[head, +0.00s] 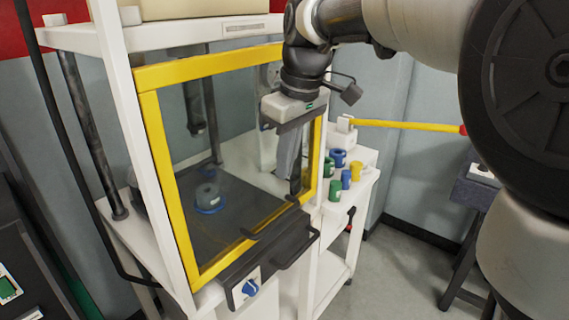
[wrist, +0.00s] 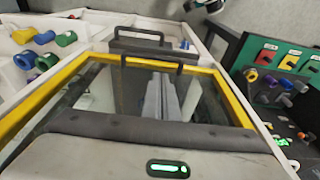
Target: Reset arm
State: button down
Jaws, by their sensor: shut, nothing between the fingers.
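My gripper (head: 294,188) hangs fingers down in front of the right part of a yellow-framed clear door (head: 150,150). The fingers look closed together with nothing held. In the wrist view my gripper (wrist: 163,98) points toward the glass, and the door's yellow frame (wrist: 30,110) surrounds it. Whether the fingertips touch the door or its handle cannot be told. The door looks shut on its white cabinet (head: 112,90). A dark handle (head: 297,250) sits at its lower edge. My arm reaches in from the upper right.
Behind the glass is a grey cylinder on a blue ring (head: 208,197). A blue knob (head: 247,288) is below the door. Several coloured parts stand on a white side table (head: 366,180). A yellow bar (head: 400,125) extends right. The wrist view shows a green panel (wrist: 262,57). Floor is open at lower right.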

jog(key=s+d+r+m+t+p, duration=0.2)
jog(key=s+d+r+m+p, duration=0.2)
jog(key=s+d+r+p, duration=0.3)
jog(key=s+d+f+m+t+h+p, duration=0.1)
jog(key=s+d+m+p, duration=0.3)
jog(key=s, duration=0.7)
jog(key=d+f+m+t, duration=0.1)
jog(key=d+m, duration=0.1)
jog(key=d, duration=0.2)
jog(key=shift+s+h, duration=0.3)
jog(key=shift+s, duration=0.1)
